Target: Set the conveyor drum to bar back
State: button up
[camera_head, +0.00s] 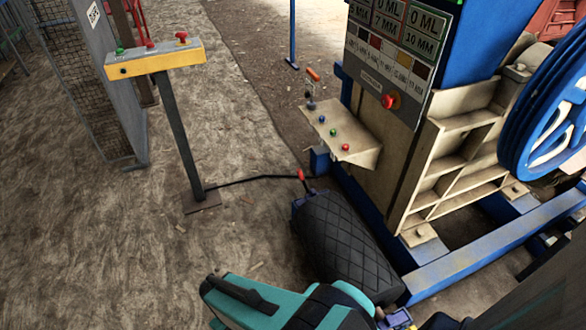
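The conveyor drum (345,240) is a black roller with a diamond-pattern surface. It lies at a slant on the ground beside the blue crusher frame. A small bracket (298,204) sits at its far end, and a lever with a red knob (301,175) stands up there. Another blue-purple bracket (397,318) with a yellow part shows at its near end, cut by the bottom edge. Teal and black links of my arm cover the lower middle of the picture, in front of the drum's near end. My gripper's fingers cannot be made out. No separate bar can be made out.
The crusher (395,140) stands at right with a blue wheel (550,110), a sign panel and a beige button shelf (342,135). A yellow control box (154,58) stands on a post at left, near a mesh fence (75,70). The ground at left is open.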

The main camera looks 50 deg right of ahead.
aim_at(338, 245)
jog(key=u, duration=0.1)
jog(key=i, duration=0.95)
jog(key=u, duration=0.05)
